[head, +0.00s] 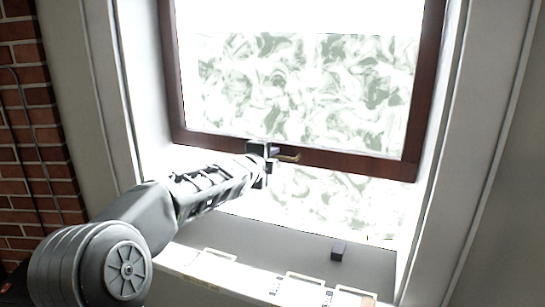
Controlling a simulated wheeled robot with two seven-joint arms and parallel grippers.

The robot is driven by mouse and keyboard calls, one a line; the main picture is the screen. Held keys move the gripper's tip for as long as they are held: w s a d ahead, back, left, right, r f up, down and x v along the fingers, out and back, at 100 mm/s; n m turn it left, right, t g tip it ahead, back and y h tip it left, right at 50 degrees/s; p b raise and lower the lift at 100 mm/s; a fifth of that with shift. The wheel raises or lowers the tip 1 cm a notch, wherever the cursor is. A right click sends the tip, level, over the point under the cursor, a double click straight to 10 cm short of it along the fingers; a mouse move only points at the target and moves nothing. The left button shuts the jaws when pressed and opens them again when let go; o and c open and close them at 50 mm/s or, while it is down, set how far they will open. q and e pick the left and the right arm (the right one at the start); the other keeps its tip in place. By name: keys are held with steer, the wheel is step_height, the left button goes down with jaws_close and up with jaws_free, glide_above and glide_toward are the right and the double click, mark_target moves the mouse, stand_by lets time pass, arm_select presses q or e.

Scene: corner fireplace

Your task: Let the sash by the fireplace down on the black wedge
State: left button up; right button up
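The sash (340,162) is a dark brown wooden frame with patterned glass. It stands raised, its bottom rail well above the sill (290,240). A brass-coloured handle (289,158) sticks out at the bottom rail. My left gripper (270,154) is at the rail, right by the handle, and hides part of it. Whether its fingers are closed around the handle cannot be told. The black wedge (338,250) is a small dark block on the sill, below and to the right of the handle, apart from the sash. My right gripper is not in view.
Several pale, flat frame-like pieces (305,287) lie along the front of the sill. Light window jambs stand on both sides, with a brick wall (40,150) at the left. The gap under the sash is bright and looks clear.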

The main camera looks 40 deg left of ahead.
arm_select(q)
jaws_close()
steer(key=shift+f, duration=0.1)
stand_by(1.2)
